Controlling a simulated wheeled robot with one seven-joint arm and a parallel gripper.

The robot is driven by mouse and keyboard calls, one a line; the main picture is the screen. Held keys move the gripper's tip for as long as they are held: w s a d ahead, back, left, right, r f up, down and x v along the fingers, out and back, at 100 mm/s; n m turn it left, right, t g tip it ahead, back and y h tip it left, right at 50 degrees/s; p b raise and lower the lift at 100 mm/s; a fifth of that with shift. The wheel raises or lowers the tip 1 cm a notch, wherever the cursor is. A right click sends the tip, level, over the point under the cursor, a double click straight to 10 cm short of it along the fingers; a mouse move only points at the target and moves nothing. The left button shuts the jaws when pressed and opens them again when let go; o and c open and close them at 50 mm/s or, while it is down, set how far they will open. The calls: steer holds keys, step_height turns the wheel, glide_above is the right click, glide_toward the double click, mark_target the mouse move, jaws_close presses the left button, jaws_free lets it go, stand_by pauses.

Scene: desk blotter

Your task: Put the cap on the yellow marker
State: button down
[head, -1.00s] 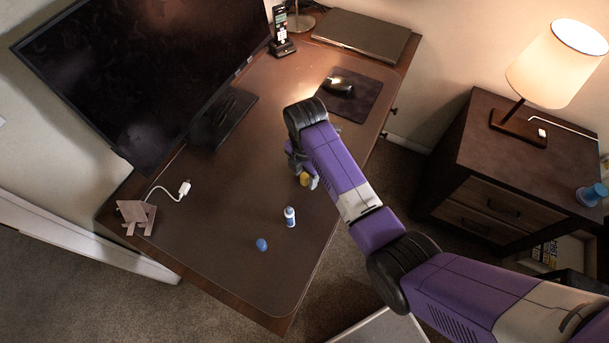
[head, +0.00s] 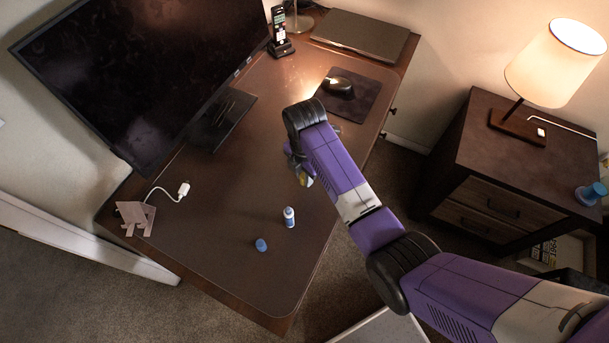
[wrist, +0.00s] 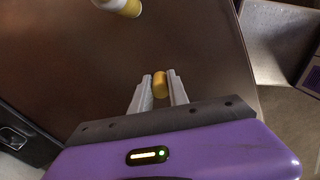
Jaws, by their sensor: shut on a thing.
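A small yellow cap (wrist: 160,84) is between the tips of my gripper (wrist: 162,88) in the wrist view, and the gripper is shut on it. The yellow marker (wrist: 120,5), with a white and a yellow part, shows at the top edge of the wrist view, partly cut off, apart from the held cap. In the head view my gripper (head: 304,179) is over the desk blotter, mostly hidden by my own arm, with only a bit of yellow visible. I cannot make out the yellow marker in the head view.
A small white and blue bottle-like marker (head: 289,217) stands on the blotter (head: 225,220), with a blue cap (head: 261,245) near it. A monitor (head: 140,65), a cable (head: 168,192), a mouse (head: 340,84) and a phone (head: 280,35) surround it. The blotter's front middle is mostly clear.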

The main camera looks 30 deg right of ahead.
step_height(320, 180, up, 20)
steer(key=p, duration=0.5)
steer(key=shift+w+f, duration=0.15)
steer(key=shift+f, duration=0.05)
